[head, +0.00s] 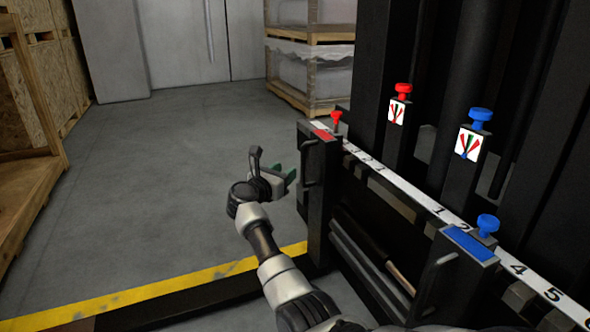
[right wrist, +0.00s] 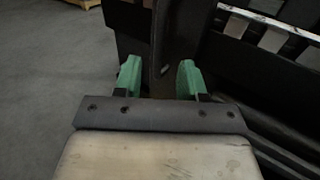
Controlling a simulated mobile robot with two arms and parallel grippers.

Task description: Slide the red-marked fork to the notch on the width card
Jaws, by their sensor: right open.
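The red-marked fork (head: 318,190) is a dark upright carriage with a red plate and a red knob (head: 337,117) on top and a handle on its near side. It stands at the far left end of a white numbered strip (head: 415,196). My right gripper (head: 286,176) is open, just left of this fork in the head view. In the right wrist view, its green fingers (right wrist: 160,80) are apart, with a dark upright part (right wrist: 170,35) beyond or between them; contact is unclear. I cannot make out a width card or its notch. My left gripper is out of view.
A blue-marked fork (head: 468,243) with a blue knob (head: 488,224) stands farther right along the strip. Pictogram posts with red (head: 397,111) and blue (head: 468,143) knobs rise behind. A yellow floor line (head: 180,285) and wooden crates (head: 310,70) also show. The grey floor at left is clear.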

